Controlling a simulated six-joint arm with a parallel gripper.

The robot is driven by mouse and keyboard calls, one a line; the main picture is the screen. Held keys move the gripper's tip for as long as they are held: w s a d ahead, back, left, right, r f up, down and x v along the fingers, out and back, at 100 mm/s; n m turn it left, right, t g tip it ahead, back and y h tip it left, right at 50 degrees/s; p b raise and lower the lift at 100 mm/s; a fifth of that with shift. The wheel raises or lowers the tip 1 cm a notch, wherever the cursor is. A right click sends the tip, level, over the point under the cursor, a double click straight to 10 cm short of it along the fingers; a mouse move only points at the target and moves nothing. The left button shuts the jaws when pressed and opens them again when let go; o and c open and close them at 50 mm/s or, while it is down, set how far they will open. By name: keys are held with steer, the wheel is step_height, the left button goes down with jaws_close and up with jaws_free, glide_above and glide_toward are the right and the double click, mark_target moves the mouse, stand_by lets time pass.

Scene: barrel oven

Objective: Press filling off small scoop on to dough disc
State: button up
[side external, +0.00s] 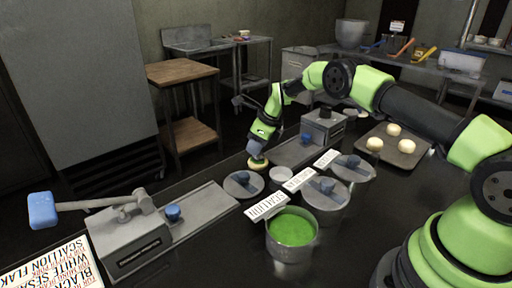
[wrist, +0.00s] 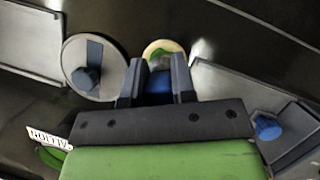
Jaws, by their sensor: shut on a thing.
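The dough disc (side external: 258,165) lies on the dark counter, pale and round. It also shows in the wrist view (wrist: 178,45), with green filling (wrist: 158,56) over its middle. My gripper (side external: 256,148) points down right above the disc. In the wrist view my gripper (wrist: 157,80) is shut on a blue handle (wrist: 158,86), which I take to be the small scoop's. The scoop's head is mostly hidden by the fingers and the filling, and I cannot tell whether it touches the dough. An open pot (side external: 290,248) of green filling (side external: 291,228) stands at front centre.
A loose lid (side external: 243,185) with a blue knob lies just left of the disc. Lidded pots (side external: 327,205) and label cards (side external: 267,207) stand to the right. Presses flank the spot, one at left (side external: 130,238), one behind (side external: 324,122). A tray (side external: 415,153) holds dough balls.

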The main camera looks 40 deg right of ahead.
steer(key=shift+r, duration=3)
